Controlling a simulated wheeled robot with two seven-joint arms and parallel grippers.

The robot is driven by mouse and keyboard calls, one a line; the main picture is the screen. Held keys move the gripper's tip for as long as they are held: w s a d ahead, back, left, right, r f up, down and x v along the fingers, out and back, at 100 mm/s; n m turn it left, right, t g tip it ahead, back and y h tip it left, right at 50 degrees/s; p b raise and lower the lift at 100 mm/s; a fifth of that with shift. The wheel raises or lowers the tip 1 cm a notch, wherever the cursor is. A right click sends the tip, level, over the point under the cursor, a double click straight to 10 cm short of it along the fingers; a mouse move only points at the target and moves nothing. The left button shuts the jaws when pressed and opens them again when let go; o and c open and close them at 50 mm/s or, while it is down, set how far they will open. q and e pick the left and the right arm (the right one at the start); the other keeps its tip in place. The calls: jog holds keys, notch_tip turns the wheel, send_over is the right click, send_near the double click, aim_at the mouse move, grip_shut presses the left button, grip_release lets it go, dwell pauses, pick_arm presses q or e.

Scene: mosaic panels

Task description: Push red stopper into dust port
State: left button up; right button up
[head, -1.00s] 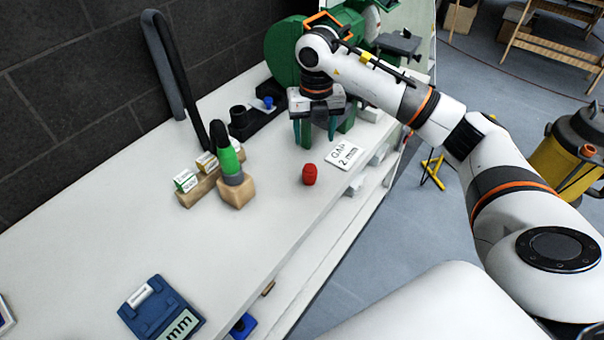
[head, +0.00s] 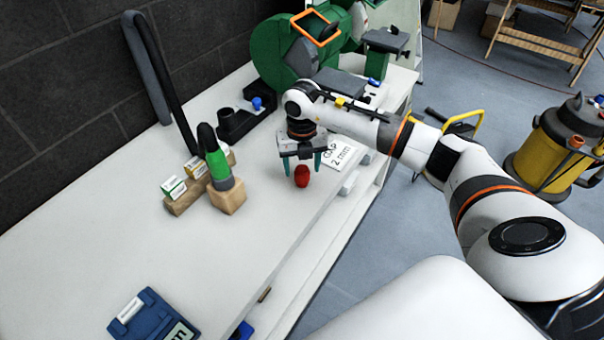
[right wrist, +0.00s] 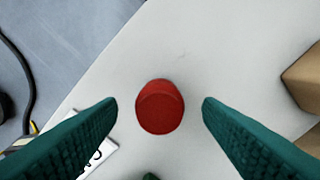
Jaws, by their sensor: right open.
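The red stopper (head: 302,176) stands on the white bench near its front edge. My right gripper (head: 302,174) is open above it, with its green fingers on either side. In the right wrist view the red stopper (right wrist: 160,107) lies between and ahead of the two fingertips (right wrist: 160,102), with a gap on each side. A black fitting with an upright round opening (head: 230,119) stands on the bench toward the wall; I cannot tell whether it is the dust port. My left gripper is not in view.
A green machine (head: 283,50) stands at the back. A white "GAP 2 mm" card (head: 343,155) lies beside the gripper. The bench between is clear.

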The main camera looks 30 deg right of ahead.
jog(key=shift+f, duration=1.45)
jog(key=c, duration=1.1)
jog(key=shift+o, duration=0.2)
jog(key=shift+r, duration=0.1)
